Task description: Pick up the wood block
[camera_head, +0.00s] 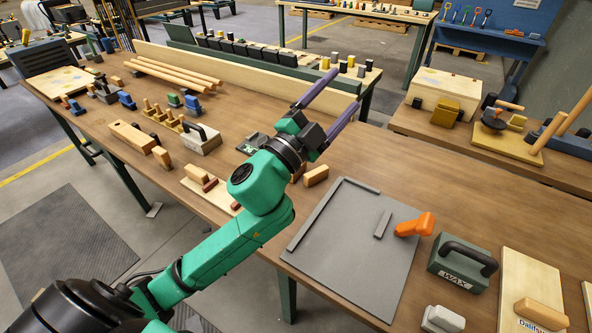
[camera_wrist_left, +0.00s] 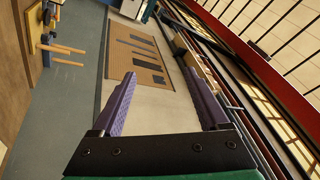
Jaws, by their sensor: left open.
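Several wooden blocks lie on the brown workbench (camera_head: 345,160), and I cannot tell which one the task means. A small tan wood block (camera_head: 316,175) lies just below my left gripper in the head view. A longer block (camera_head: 132,137) and a smaller block (camera_head: 162,156) lie farther left. My left gripper (camera_head: 346,90) has two purple fingers spread apart with nothing between them. It is raised above the bench and points toward the far side. The left wrist view shows the open fingers (camera_wrist_left: 158,75) and no block between them. My right gripper is not in view.
A long wooden board (camera_head: 240,75) and dowels (camera_head: 178,74) line the bench's back. Bare bench top lies right of my gripper.

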